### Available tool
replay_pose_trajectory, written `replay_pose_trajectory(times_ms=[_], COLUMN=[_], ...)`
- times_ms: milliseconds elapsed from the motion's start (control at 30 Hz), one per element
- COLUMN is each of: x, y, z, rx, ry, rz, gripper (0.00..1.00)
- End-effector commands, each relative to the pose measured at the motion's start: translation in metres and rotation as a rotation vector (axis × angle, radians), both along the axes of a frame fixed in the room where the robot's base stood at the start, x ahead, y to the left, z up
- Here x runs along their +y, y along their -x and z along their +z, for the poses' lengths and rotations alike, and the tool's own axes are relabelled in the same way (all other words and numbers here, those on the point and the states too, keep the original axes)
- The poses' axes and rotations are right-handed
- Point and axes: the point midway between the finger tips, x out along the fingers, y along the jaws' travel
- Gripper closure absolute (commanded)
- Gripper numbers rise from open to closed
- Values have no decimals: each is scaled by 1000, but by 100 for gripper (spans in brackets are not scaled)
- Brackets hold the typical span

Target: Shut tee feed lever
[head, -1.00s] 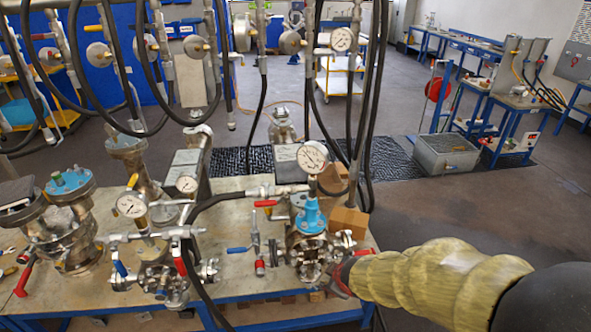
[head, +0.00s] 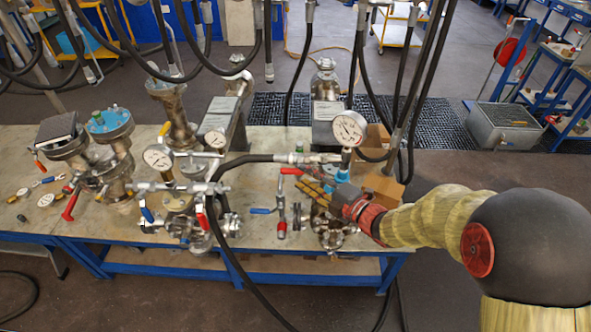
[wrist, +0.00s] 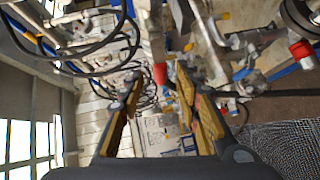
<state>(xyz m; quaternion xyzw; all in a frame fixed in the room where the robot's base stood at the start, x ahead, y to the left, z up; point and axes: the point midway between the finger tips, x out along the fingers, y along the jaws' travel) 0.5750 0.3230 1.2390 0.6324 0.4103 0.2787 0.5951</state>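A red lever (head: 291,171) sits on the metal fitting at the end of a black hose, near the pressure gauge (head: 348,129) over the right flanged vessel (head: 328,236). Which lever is the tee feed lever is not marked. My gripper (head: 308,181) is just right of and below this red lever, its yellow-padded fingers over the vessel and hiding its upper part. In the wrist view my gripper (wrist: 160,78) is open, with a small red part (wrist: 160,75) seen between the fingertips. Contact cannot be told.
The middle vessel has red and blue levers and a gauge (head: 158,157). Black hoses hang over the bench (head: 262,180). A cardboard box (head: 384,187) stands behind my wrist.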

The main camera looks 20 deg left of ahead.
Motion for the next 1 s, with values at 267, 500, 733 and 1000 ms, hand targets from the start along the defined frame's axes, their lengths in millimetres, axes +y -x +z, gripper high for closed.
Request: replay_pose_trajectory(times_ms=[267, 500, 733, 1000], x=[36, 46, 46, 46], y=[-20, -28, -28, -28], z=[-6, -8, -8, -8], rx=[2, 2, 3, 3], ry=[1, 1, 1, 1], rz=[1, -1, -2, -2], gripper=[66, 66, 67, 82])
